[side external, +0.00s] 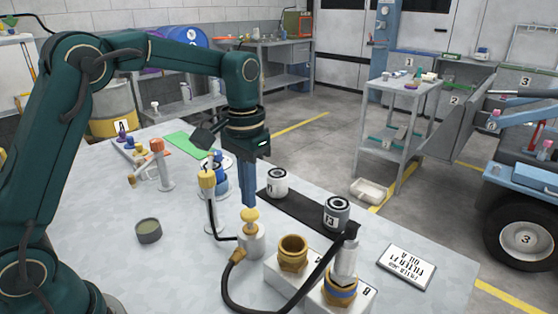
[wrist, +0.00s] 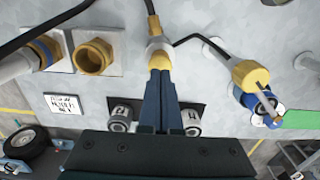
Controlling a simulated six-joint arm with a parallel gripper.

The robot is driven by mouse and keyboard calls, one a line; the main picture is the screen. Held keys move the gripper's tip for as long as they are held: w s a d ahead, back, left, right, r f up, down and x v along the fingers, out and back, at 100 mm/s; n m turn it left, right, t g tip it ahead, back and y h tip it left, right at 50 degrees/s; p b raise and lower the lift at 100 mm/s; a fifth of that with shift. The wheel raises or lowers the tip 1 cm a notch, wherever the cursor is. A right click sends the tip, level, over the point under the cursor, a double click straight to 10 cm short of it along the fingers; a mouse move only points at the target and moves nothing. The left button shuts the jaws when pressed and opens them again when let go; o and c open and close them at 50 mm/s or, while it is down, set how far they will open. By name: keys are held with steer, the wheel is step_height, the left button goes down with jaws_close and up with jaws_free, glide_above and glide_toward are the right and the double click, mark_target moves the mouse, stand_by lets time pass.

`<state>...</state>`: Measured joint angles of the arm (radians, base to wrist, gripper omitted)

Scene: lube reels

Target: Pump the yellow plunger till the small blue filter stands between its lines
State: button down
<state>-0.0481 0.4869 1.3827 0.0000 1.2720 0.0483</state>
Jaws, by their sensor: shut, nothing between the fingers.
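The yellow plunger (side external: 250,215) stands on a white pump body (side external: 251,242) on the bench. It also shows in the wrist view (wrist: 158,59). My gripper (side external: 249,203) is shut and empty, pointing down, with its fingertips right over the plunger top; I cannot tell whether they touch it. In the wrist view my gripper (wrist: 160,74) covers part of the plunger. A yellow-topped post (side external: 208,181) stands left of the pump, joined by a thin black line. A small blue piece (side external: 217,158) shows behind that post. I cannot make out the lines.
A black hose (side external: 228,288) loops from the pump across the front. Two cans (side external: 276,184) (side external: 338,214) stand on a black strip. A brass cup (side external: 293,248) and a blue-banded fitting (side external: 340,288) stand on white blocks. A printed sign (side external: 406,267) lies at the right. A round tin (side external: 148,231) sits left.

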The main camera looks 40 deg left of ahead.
mark_target(250, 212)
steer(key=shift+f, duration=0.15)
steer(key=shift+f, duration=1.8)
steer(key=shift+r, duration=3.85)
